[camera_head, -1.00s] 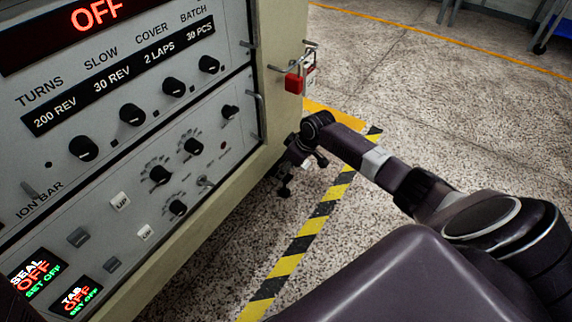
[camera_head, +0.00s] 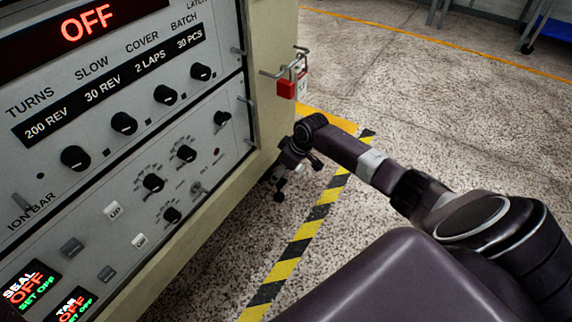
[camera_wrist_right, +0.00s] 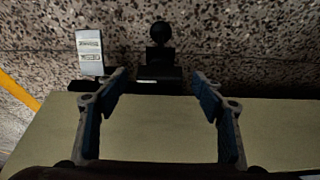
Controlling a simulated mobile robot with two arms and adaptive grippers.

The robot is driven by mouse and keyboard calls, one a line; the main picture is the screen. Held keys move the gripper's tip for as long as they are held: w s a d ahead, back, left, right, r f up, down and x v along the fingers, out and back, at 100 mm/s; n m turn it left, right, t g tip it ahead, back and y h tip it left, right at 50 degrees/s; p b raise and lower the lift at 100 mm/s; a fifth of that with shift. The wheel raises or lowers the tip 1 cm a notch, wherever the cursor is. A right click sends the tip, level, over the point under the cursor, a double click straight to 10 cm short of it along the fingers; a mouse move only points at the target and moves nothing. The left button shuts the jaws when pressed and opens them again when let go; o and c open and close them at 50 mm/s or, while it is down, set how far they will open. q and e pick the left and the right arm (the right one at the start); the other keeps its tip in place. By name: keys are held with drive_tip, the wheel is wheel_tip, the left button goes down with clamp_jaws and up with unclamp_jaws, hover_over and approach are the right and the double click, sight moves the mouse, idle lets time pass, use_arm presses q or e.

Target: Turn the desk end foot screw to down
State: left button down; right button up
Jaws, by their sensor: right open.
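In the right wrist view, a black ball-topped knob (camera_wrist_right: 160,33) stands on a black block (camera_wrist_right: 160,66) at the edge of the beige cabinet end (camera_wrist_right: 160,128). I take this for the foot screw; its up or down setting is not readable. My right gripper (camera_wrist_right: 161,88) is open, with its two fingers spread to either side of the block's line and nothing between the tips. In the head view, my right gripper (camera_head: 288,168) is low beside the cabinet's end, partly hidden by its own wrist. My left gripper is out of view.
A pale labelled plate (camera_wrist_right: 90,52) stands left of the knob. A red padlock (camera_head: 286,89) hangs on the cabinet's end above my right wrist. The control panel (camera_head: 110,150) fills the left.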

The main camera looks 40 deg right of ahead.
drive_tip(key=v, duration=1.1)
drive_tip(key=shift+s, duration=0.15)
